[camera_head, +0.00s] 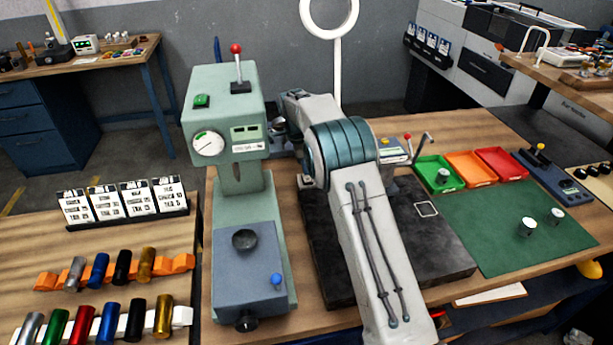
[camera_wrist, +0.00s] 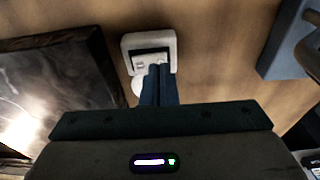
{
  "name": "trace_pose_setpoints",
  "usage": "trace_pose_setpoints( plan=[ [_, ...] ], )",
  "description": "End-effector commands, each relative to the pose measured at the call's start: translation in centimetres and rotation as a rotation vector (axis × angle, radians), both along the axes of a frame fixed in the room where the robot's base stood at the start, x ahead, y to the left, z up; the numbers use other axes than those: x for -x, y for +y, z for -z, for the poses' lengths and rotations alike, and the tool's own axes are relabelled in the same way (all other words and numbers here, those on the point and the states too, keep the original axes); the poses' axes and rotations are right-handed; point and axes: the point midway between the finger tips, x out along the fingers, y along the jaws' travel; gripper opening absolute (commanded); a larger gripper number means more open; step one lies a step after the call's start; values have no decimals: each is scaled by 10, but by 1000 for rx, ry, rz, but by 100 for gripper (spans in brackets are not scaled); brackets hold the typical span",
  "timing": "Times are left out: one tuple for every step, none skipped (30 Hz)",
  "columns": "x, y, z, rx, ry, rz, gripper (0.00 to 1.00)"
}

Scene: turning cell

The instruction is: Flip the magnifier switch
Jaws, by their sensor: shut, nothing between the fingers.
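The magnifier (camera_head: 338,72) stands at the back of the bench in the head view, a white ring on a white post. My arm hides its foot there. In the wrist view a white rounded housing (camera_wrist: 126,42) with a pale rocker switch (camera_wrist: 144,59) in a dark recess lies just beyond my fingertips. My gripper (camera_wrist: 158,70) is shut and empty, its fingertips at the lower right edge of the switch. I cannot tell whether they touch it. The gripper is hidden behind my arm in the head view.
A green press-like machine (camera_head: 225,115) stands left of my arm. A dark plate (camera_head: 440,245) lies on the right, also seen in the wrist view (camera_wrist: 60,75). Green (camera_head: 436,185), orange and red trays stand farther right. Bare wood surrounds the switch housing.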

Motion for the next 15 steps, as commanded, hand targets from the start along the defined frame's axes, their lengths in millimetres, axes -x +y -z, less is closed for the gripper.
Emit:
trace_pose_setpoints(
  plan=[
    [0,0,-8,0,-2,0,0],
    [0,0,-10,0,-2,0,0],
    [0,0,-14,0,-2,0,0],
    [0,0,-16,0,-2,0,0],
    [0,0,-18,0,-2,0,0],
    [0,0,-22,0,-2,0,0],
    [0,0,-24,0,-2,0,0],
    [0,0,-27,0,-2,0,0],
    [0,0,-30,0,-2,0,0],
    [0,0,-32,0,-2,0,0],
    [0,0,-35,0,-2,0,0],
    [0,0,-38,0,-2,0,0],
    [0,0,-41,0,-2,0,0],
    [0,0,-43,0,-2,0,0],
    [0,0,-46,1,-2,0,0]
  ],
)
